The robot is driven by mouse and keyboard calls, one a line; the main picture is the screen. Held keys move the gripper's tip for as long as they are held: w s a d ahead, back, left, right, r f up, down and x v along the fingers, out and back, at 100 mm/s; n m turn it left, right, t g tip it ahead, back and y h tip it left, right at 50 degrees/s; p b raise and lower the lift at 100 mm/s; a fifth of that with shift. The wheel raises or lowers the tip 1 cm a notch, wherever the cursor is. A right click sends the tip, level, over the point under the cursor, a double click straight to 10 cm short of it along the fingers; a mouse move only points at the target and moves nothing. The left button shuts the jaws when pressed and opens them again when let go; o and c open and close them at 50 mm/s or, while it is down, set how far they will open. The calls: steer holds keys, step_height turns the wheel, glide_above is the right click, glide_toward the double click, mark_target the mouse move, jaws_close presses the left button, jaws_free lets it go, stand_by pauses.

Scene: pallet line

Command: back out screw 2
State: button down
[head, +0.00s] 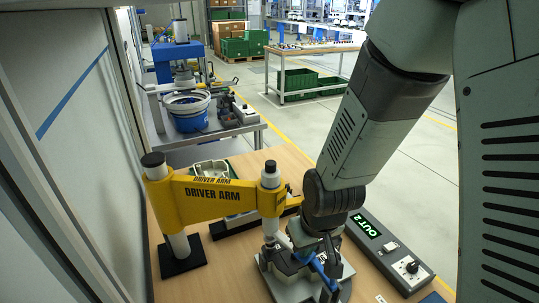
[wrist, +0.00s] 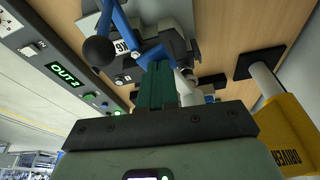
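The yellow driver arm (head: 215,197) reaches from a post at the left to an upright grey driver spindle (head: 270,205); part of it shows in the wrist view (wrist: 285,125). The spindle's lower end is over the grey fixture (head: 290,288); its tip and any screws are hidden or too small to tell. In the head view my wrist covers the fingers. The control box display (head: 366,226) reads OUT 2.
The control box (head: 408,283) with a button and a knob lies right of the fixture. A pale part in a tray (head: 212,168) is behind the driver arm. A wall panel (head: 75,130) closes the left side. Bare wooden table (head: 205,283) is front left.

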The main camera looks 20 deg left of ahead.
steer(key=shift+r, duration=0.1)
stand_by(4.0)
step_height(320, 180, up, 9)
stand_by(1.1)
steer(key=shift+r, duration=0.1)
steer(key=s+d+r+m+t+h, duration=0.1)
steer(key=s+d+r+m, duration=0.2)
steer(key=s+d+r, duration=0.3)
steer(key=s+d+r+m+t, duration=0.2)
steer(key=s+d+r+m, duration=0.2)
steer(key=d+r, duration=0.7)
steer(key=s+d, duration=0.1)
steer(key=s, duration=0.1)
steer(key=shift+s+r+m+h, duration=0.25)
steer(key=shift+s+m+h, duration=0.05)
steer(key=shift+s+h, duration=0.1)
